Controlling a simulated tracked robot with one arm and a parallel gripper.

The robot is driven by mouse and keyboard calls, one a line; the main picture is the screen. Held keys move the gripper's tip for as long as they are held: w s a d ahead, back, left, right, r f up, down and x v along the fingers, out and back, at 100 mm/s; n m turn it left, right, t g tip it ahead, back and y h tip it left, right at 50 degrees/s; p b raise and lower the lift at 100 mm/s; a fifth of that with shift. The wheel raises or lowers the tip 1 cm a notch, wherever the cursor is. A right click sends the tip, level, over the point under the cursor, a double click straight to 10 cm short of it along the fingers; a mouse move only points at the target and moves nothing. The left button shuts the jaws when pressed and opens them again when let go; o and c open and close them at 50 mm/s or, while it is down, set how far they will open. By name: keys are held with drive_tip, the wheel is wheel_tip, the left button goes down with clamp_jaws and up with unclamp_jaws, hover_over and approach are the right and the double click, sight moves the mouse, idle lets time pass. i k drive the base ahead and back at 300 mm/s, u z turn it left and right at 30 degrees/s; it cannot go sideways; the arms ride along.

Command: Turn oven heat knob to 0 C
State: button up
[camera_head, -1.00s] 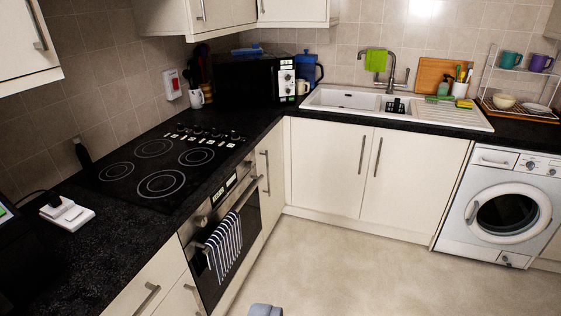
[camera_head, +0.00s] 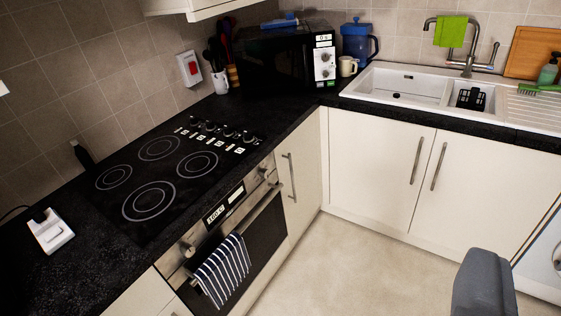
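The oven (camera_head: 262,240) is built in under the black hob at left centre, its front seen at a slant. Its steel control panel has a round knob (camera_head: 188,250) at the near end and another knob (camera_head: 264,173) at the far end. Between them a small display (camera_head: 222,208) shows white characters, too small to read surely. Which knob sets the heat cannot be told. A grey part of my gripper (camera_head: 483,285) shows at the bottom right, over the floor, well apart from the oven. Its fingers cannot be made out.
A striped towel (camera_head: 222,270) hangs on the oven door handle. The hob (camera_head: 175,172) has its own row of knobs. A microwave (camera_head: 280,58) stands in the corner, left of the sink (camera_head: 405,82). The floor (camera_head: 355,262) before the oven is clear.

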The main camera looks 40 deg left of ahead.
sight(263, 173)
drive_tip(key=u, duration=0.45)
drive_tip(key=i, duration=1.1)
drive_tip(key=u, duration=0.7)
